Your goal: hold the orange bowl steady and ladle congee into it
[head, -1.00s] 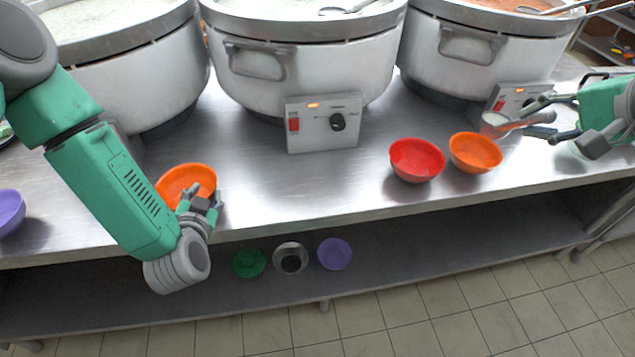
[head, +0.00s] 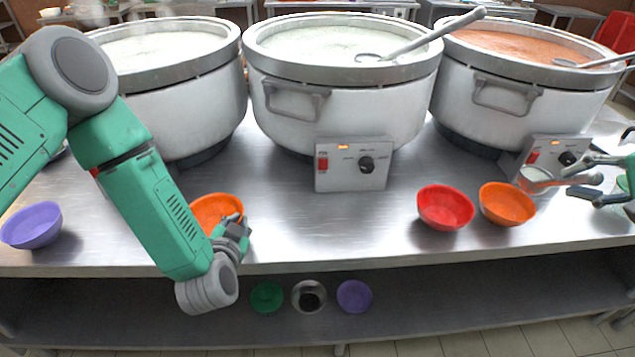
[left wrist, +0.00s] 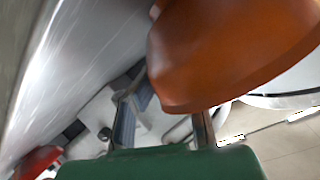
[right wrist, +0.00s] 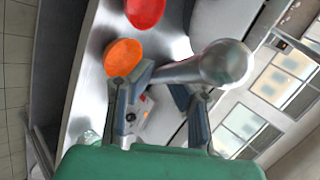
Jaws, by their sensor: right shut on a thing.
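An orange bowl (head: 213,209) stands near the counter's front edge on the left. My left gripper (head: 232,228) is at its right front side, partly hiding it. In the left wrist view this bowl (left wrist: 230,55) looms large just ahead of the left fingers (left wrist: 163,125), which are apart; contact cannot be told. My right gripper (head: 592,180) is shut on a metal ladle (head: 536,178) by its handle, the ladle head above the counter right of a second orange bowl (head: 507,204). The ladle (right wrist: 226,63) also shows in the right wrist view. A pot of pale congee (head: 335,38) stands in the middle.
A red bowl (head: 445,206) stands beside the second orange bowl, and a purple bowl (head: 33,226) at far left. A pot with reddish contents (head: 525,45) is at right, another pale one (head: 160,46) at left. The middle pot holds its own ladle (head: 430,36). The counter's front middle is clear.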

